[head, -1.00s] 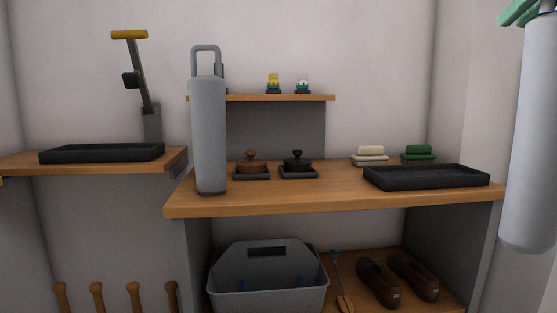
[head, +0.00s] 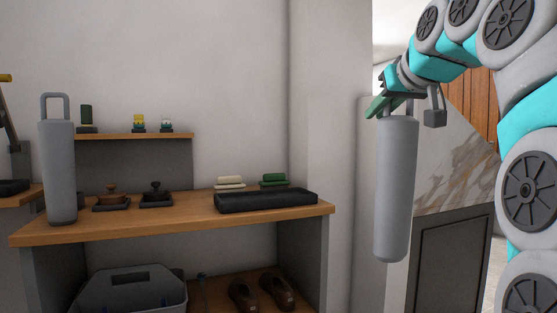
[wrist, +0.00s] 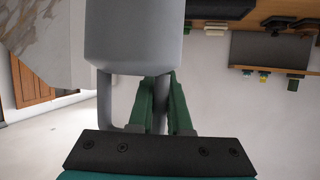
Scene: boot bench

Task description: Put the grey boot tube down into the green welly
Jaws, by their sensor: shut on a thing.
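My gripper (head: 382,106) is shut on the looped top handle of a grey boot tube (head: 396,190). The tube hangs upright in the air, right of the bench and apart from it. In the wrist view the green fingers (wrist: 161,100) close on one bar of the handle, and the tube's body (wrist: 135,40) lies beyond them. A second, similar grey tube (head: 60,172) with a handle stands upright on the left end of the bench top. I see no green welly in these views.
The wooden bench (head: 180,226) holds a black tray (head: 266,201), brushes and small tins. A grey caddy (head: 130,292) and brown shoes (head: 262,292) sit below. A wall edge stands behind the held tube. A dark cabinet (head: 450,262) is at the right.

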